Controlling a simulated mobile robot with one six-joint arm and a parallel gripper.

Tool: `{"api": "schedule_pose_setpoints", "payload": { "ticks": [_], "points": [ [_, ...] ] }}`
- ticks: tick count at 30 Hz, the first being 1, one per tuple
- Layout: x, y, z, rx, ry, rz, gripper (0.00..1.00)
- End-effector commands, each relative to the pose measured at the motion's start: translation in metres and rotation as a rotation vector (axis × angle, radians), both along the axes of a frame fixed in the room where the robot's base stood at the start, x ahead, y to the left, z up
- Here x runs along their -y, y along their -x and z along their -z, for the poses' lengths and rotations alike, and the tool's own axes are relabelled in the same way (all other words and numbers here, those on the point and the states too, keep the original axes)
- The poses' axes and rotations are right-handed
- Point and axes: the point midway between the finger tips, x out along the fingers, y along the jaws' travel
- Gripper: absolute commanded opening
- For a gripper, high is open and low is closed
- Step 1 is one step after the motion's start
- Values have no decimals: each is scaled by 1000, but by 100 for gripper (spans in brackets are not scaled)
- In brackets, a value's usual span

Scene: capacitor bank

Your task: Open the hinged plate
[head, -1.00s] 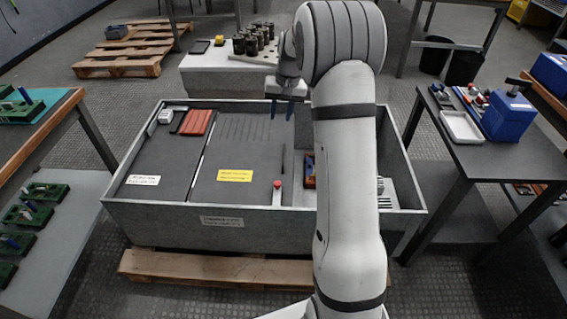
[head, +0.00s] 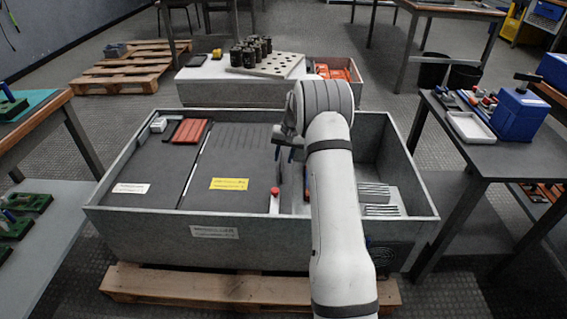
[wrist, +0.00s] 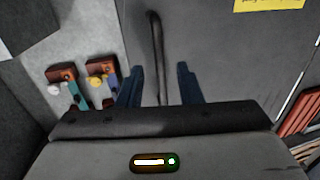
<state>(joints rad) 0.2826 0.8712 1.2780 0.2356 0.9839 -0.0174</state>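The hinged plate (head: 235,155) is a flat dark grey panel with a yellow label (head: 229,184), lying flat in the large grey cabinet. It fills much of the wrist view (wrist: 230,55). A dark bar handle (wrist: 156,50) runs along the plate near its edge. My gripper (head: 285,157) is low over the plate's right side. In the wrist view my gripper (wrist: 161,85) has its two blue fingers apart, with the near end of the handle between them. I cannot tell whether they touch it. A red-tipped light latch (head: 274,199) sits at the plate's front right corner.
The cabinet's grey rim (head: 140,220) surrounds the plate. Beside the plate are two brown blocks with levers (wrist: 62,74). Red bars (head: 192,131) lie on the left panel. Finned parts (head: 378,198) lie right of my arm. A side table (head: 490,155) stands right.

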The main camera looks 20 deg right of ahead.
Motion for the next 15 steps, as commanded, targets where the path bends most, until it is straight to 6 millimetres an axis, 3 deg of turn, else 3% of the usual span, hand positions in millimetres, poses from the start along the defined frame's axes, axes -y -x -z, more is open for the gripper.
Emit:
{"api": "schedule_pose_setpoints", "payload": {
  "ticks": [3, 11, 15],
  "points": [
    [-2, -1, 15, 0, 0, 0, 33],
    [-3, -1, 15, 1, 0, 0, 33],
    [-2, -1, 15, 1, 0, 1, 22]
  ]
}}
